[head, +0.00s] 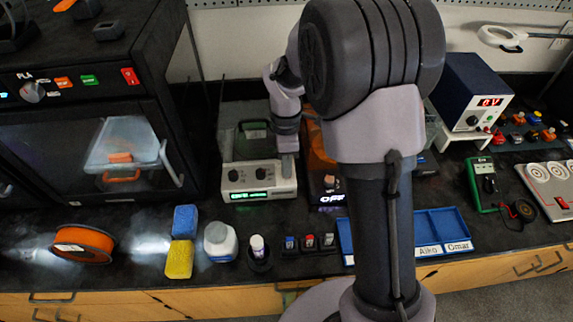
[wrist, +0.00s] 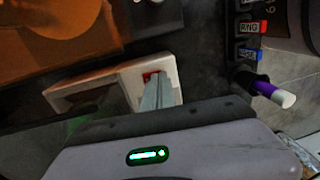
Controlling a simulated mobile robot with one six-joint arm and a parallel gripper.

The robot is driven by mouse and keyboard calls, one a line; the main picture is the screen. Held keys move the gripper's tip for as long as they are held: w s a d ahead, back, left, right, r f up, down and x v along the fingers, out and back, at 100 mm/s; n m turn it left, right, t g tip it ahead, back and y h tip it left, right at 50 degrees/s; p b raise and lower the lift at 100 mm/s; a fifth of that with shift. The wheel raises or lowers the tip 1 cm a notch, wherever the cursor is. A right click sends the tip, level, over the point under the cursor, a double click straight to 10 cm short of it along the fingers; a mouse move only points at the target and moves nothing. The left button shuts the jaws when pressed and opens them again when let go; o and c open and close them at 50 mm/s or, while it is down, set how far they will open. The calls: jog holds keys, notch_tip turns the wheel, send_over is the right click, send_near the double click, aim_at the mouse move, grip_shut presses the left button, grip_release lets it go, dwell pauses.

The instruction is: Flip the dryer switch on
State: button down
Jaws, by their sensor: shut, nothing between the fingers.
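A cream box (head: 258,190) with knobs and a lit green display stands at mid-bench in the head view. My gripper (head: 289,165) points down at its right end; the fingertips are hard to make out there. In the wrist view, my gripper (wrist: 157,92) is shut and empty. Its tips are at a small red switch (wrist: 150,76) on a cream housing (wrist: 120,85), partly covering it; I cannot tell whether they touch. A box with an amber cover (head: 320,150) and a lit "OFF" sign (head: 331,198) stands just right, partly behind my arm. No visible label names the dryer.
A black machine (head: 65,110) with a red switch (head: 130,76) stands at left. A blue tray (head: 425,232) lies right.

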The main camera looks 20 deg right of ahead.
jog(key=shift+s+f+p, duration=0.1)
jog(key=shift+p, duration=0.4)
jog(key=shift+s+p, duration=0.45)
jog(key=shift+p, duration=0.35)
jog(key=shift+f+b, duration=0.45)
jog(key=shift+f, duration=0.05)
jog(key=shift+w+r+p, duration=0.2)
jog(key=shift+w+p, duration=0.4)
jog(key=shift+p, duration=0.05)
jog(key=shift+r, duration=0.1)
jog(key=shift+w+r+p, duration=0.15)
jog(key=shift+r+p, duration=0.25)
jog(key=shift+p, duration=0.05)
notch_tip(320, 180, up, 14)
jog(key=p, duration=0.7)
jog(key=shift+w+f, duration=0.25)
jog(key=shift+w, duration=0.15)
